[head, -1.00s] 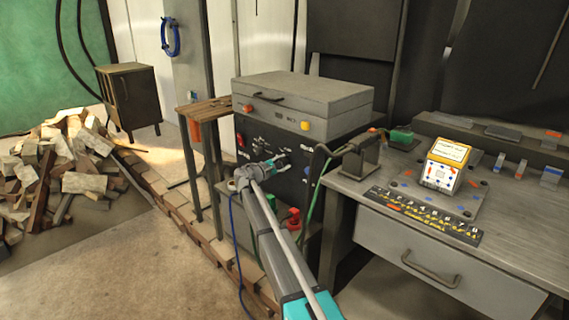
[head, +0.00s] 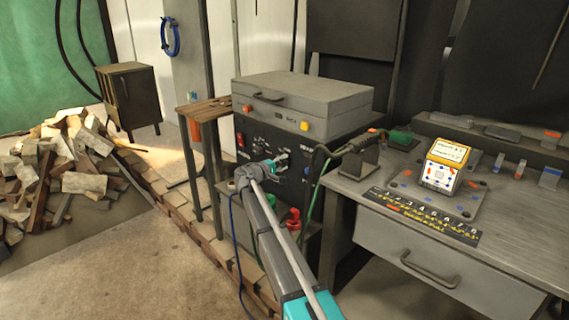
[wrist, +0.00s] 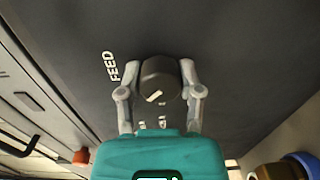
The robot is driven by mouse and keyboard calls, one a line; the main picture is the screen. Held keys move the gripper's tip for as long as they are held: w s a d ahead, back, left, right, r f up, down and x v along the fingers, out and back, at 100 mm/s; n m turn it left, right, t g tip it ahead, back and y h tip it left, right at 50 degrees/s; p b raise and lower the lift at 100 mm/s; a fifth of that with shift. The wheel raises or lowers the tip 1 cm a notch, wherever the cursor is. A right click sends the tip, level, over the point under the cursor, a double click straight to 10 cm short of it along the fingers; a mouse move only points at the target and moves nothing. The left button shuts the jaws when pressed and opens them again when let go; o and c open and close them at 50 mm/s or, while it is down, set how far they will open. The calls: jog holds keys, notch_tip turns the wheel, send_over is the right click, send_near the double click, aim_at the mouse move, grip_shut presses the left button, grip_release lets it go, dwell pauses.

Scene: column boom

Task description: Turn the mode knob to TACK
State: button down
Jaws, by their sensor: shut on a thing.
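In the wrist view, my gripper (wrist: 158,76) is shut on a round dark knob (wrist: 157,72), one finger on each side. The knob has a short white pointer mark on its face. The word FEED stands on the grey panel (wrist: 225,45) beside it, and small white marks lie below, too small to read. I cannot read MODE or TACK in either view. In the head view, my gripper (head: 279,161) is at the front panel of the grey machine (head: 262,133) and hides the knob.
A red switch (head: 240,140) is on the panel's left. A torch (head: 358,150) rests in a holder on the workbench (head: 520,225) at the right, its cable hanging close to the panel. Red connectors (head: 293,218) sit below my gripper. A wood pile (head: 75,170) lies far left.

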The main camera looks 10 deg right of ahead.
jog(key=shift+a, duration=0.15)
jog(key=shift+c, duration=2.4)
grip_release()
jog(key=shift+o, duration=1.1)
jog(key=shift+s, duration=0.1)
jog(key=v, duration=0.7)
jog(key=shift+a, duration=0.15)
jog(key=shift+s, duration=0.15)
